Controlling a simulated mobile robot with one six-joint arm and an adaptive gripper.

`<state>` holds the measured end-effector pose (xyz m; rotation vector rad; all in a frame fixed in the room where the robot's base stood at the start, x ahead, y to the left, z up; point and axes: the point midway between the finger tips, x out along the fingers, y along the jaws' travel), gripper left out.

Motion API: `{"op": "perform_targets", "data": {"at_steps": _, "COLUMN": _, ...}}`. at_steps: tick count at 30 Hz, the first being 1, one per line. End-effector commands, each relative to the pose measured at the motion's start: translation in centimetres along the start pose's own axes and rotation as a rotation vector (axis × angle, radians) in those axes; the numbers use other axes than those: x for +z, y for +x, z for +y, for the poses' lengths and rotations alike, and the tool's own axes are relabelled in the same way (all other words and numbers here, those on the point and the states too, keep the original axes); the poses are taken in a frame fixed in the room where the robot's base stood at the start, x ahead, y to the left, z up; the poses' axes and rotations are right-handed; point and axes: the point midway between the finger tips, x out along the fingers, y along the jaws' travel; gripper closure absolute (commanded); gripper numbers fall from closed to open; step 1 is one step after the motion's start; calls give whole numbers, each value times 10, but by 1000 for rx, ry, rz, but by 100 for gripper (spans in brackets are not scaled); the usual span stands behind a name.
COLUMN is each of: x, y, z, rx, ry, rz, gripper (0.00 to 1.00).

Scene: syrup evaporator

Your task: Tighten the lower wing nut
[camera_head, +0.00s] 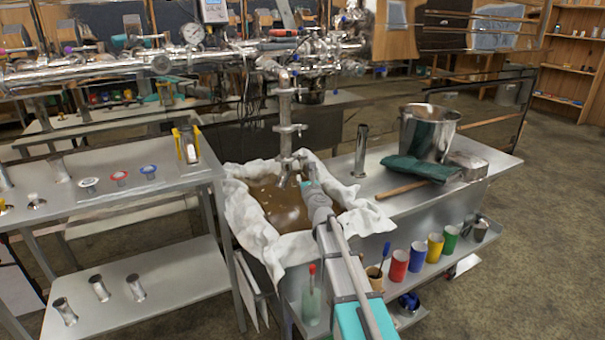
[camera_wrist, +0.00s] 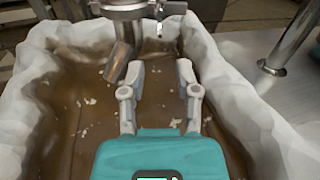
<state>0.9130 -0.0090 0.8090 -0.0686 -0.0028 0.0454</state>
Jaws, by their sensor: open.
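A vertical steel pipe (camera_head: 285,110) with several clamps hangs down over a cloth-lined pan of brown syrup (camera_head: 270,206). In the wrist view, the lowest clamp (camera_wrist: 128,6) shows at the top edge, with a bent spout (camera_wrist: 122,60) below it. A small metal fitting at the clamp's right side, apparently the lower wing nut (camera_wrist: 172,8), is partly cut off by the frame. My gripper (camera_wrist: 160,72) is open and empty above the syrup. Its fingers point toward the clamp, with the fitting ahead of the gap between them. In the head view, my gripper (camera_head: 306,180) is close beside the spout.
White cloth (camera_head: 244,225) lines the pan's rim around my gripper. A steel post (camera_head: 361,150), a bucket (camera_head: 428,130) and a green cloth (camera_head: 420,168) stand or lie on the right table. Several coloured cups (camera_head: 417,256) line the shelf below. A horizontal pipe assembly (camera_head: 190,61) runs above.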

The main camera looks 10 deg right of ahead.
Motion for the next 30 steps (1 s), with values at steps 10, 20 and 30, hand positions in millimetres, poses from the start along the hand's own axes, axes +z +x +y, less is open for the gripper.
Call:
{"op": "perform_targets", "data": {"at_steps": 10, "x": 0, "y": -42, "z": 0, "rx": 0, "ry": -1, "rz": 0, "gripper": 59}}
{"op": "perform_targets", "data": {"at_steps": 20, "x": 0, "y": -45, "z": 0, "rx": 0, "ry": -1, "rz": 0, "gripper": 59}}
{"op": "perform_targets", "data": {"at_steps": 30, "x": 0, "y": -44, "z": 0, "rx": 0, "ry": -1, "rz": 0, "gripper": 59}}
